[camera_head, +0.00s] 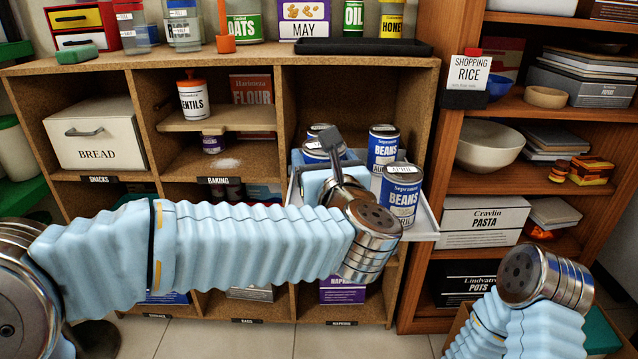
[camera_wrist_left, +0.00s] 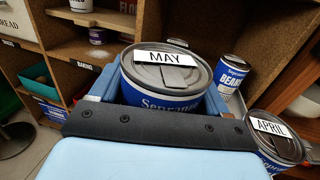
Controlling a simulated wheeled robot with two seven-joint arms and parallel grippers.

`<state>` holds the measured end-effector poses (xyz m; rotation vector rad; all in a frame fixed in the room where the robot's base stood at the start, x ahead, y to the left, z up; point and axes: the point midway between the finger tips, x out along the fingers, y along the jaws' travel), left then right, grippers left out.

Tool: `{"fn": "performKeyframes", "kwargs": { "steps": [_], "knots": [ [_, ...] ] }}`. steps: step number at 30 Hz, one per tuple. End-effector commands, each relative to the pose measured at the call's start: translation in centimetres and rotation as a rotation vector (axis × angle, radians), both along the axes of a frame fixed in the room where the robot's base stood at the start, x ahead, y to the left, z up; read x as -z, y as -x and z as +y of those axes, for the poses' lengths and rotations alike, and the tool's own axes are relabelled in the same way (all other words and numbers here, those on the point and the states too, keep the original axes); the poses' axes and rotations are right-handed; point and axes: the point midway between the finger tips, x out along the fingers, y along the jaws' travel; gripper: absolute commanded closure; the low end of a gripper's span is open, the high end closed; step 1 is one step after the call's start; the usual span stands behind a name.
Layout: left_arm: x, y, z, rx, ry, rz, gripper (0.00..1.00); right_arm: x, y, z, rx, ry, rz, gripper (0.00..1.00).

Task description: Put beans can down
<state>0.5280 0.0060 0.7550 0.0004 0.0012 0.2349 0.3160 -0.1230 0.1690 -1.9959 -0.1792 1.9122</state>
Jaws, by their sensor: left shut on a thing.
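My left gripper (camera_head: 325,160) is shut on a blue beans can (camera_wrist_left: 160,95), with one finger on each side. The held can has a grey lid with a MAY label. It shows partly in the head view (camera_head: 314,152), behind my wrist. A second beans can (camera_head: 383,146) stands to its right at the back. A third, the APRIL can (camera_head: 402,194), stands in front on the white tray (camera_head: 426,226); it also shows in the wrist view (camera_wrist_left: 277,142). Whether the held can touches the tray is hidden. My right gripper is out of view.
The tray sits in the right compartment of the wooden shelf (camera_head: 283,110), whose side wall (camera_head: 428,110) is close to the cans. Lentils (camera_head: 194,98) and a bread box (camera_head: 95,135) are to the left. A bookcase stands to the right.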

Motion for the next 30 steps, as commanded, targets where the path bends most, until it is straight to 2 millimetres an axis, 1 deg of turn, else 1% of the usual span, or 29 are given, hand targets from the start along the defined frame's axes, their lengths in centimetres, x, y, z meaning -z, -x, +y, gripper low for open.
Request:
{"fn": "performKeyframes", "kwargs": {
  "steps": [2, 6, 9, 11, 20, 26, 27, 29, 30],
  "knots": [
    [0.5, -0.4, 0.1, -0.001, 0.000, -0.001, 0.72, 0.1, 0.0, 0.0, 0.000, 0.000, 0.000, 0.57],
    [2.6, -1.9, 0.6, -0.001, -0.001, 0.001, 0.72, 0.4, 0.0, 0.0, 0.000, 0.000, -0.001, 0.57],
    [4.3, -1.7, 0.4, 0.002, -0.002, 0.000, 0.72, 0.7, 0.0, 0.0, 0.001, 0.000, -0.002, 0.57],
    [4.8, -1.7, 0.5, 0.001, 0.001, -0.001, 0.72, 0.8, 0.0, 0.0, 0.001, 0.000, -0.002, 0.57],
    [5.0, -1.7, 0.5, 0.001, 0.002, -0.003, 0.72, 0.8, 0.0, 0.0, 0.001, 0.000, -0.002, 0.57],
    [5.4, -1.7, 0.5, 0.001, 0.003, -0.003, 0.72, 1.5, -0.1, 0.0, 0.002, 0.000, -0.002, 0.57],
    [5.4, -1.7, 0.5, 0.001, 0.002, 0.000, 0.18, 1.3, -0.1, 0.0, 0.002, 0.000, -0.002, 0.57],
    [5.4, -1.7, 0.5, 0.001, 0.002, 0.000, 0.09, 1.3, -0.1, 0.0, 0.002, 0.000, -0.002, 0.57],
    [5.4, -1.7, 0.5, 0.001, 0.002, 0.000, 0.03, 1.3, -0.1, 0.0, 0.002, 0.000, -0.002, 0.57]
  ]
}}
